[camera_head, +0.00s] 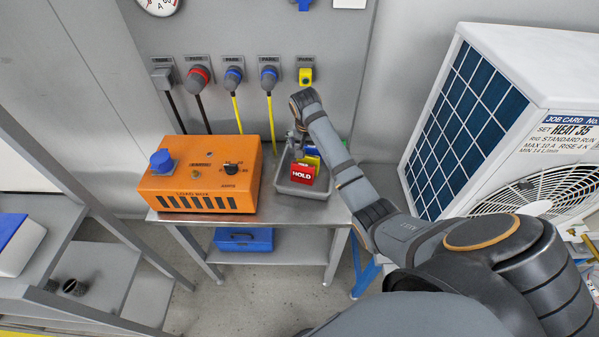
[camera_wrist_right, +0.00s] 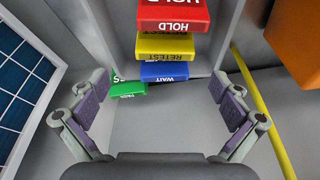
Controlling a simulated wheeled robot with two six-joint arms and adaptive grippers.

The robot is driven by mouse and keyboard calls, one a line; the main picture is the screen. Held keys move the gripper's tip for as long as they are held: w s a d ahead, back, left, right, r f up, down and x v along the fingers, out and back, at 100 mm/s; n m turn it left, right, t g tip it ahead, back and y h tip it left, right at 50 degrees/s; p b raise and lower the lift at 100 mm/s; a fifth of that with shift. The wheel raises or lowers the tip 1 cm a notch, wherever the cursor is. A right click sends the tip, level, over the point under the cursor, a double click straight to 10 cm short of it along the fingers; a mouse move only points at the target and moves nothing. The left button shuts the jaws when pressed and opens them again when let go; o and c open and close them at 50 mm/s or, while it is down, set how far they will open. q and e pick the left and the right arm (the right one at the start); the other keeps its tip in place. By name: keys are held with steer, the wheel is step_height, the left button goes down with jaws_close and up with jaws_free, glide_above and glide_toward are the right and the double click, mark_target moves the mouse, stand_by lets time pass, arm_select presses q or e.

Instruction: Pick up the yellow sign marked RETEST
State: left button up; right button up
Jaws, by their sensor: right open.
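The yellow RETEST sign (camera_wrist_right: 165,46) stands in a row of signs in the right wrist view, between the red HOLD sign (camera_wrist_right: 173,17) and the blue WAIT sign (camera_wrist_right: 164,71). A green sign (camera_wrist_right: 128,89) is beyond the blue one, near the left finger. The signs sit in a grey tray (camera_head: 300,190) on the bench; in the head view the red sign mostly hides the yellow one. My right gripper (camera_wrist_right: 165,93) is open and empty over the tray, its fingers wide apart and clear of the yellow sign. My left gripper is out of view.
An orange load box (camera_head: 205,175) stands left of the tray on the metal bench. Plugs with hanging cables, including a yellow cable (camera_head: 271,120), are on the wall panel behind. A large white unit (camera_head: 520,100) stands at the right. A blue case (camera_head: 243,239) lies on the lower shelf.

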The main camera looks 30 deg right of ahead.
mark_target(310, 156)
steer(key=x, duration=0.3)
steer(key=shift+w+f, duration=0.1)
steer(key=shift+f, duration=0.05)
steer(key=shift+d+f, duration=0.25)
steer(key=shift+f, duration=0.45)
steer(key=shift+w+f+p, duration=0.1)
steer(key=shift+f+p, duration=0.2)
steer(key=x, duration=0.4)
steer(key=shift+w+a, duration=0.2)
steer(key=shift+a, duration=0.05)
steer(key=shift+d+f, duration=0.1)
steer(key=shift+f, duration=0.25)
steer(key=c, duration=1.2)
arm_select(q)
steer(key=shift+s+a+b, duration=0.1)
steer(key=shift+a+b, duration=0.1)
steer(key=shift+b, duration=0.15)
arm_select(e)
step_height(310, 156, up, 10)
steer(key=shift+r, duration=0.1)
